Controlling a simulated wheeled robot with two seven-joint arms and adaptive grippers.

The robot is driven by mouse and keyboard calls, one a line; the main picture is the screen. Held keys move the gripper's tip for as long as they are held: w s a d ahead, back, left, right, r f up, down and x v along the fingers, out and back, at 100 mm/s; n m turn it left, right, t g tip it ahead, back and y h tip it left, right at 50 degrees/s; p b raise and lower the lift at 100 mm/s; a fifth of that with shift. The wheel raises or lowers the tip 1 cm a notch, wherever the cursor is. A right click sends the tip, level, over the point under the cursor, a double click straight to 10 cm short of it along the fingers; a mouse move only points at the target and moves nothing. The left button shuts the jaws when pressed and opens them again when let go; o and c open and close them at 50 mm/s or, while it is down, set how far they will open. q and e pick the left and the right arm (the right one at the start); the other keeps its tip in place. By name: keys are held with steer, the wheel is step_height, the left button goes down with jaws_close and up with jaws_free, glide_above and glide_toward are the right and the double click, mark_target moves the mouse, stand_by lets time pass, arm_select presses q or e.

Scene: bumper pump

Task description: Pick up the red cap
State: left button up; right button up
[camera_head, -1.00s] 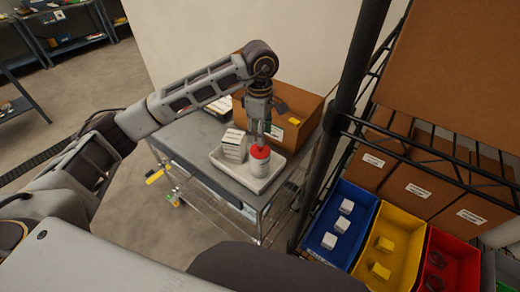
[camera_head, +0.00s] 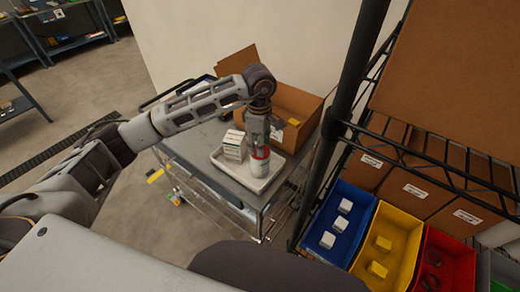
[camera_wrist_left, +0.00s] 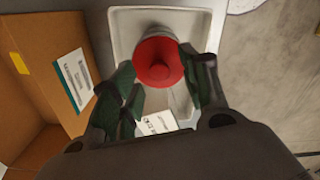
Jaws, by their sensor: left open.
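In the left wrist view my left gripper (camera_wrist_left: 168,82) is open, with one green-padded finger on each side of the cap's near part. I cannot tell whether either finger touches the cap. My right gripper is not in view.
A white box (camera_head: 234,145) stands in the tray beside the bottle. An open cardboard box (camera_head: 296,110) is behind the tray on the grey cart. A black rack post (camera_head: 345,100) and blue (camera_head: 339,222), yellow and red bins are at the right.

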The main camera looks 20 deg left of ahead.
arm_select(q)
steer(key=shift+f, duration=0.4)
steer(key=c, duration=0.8)
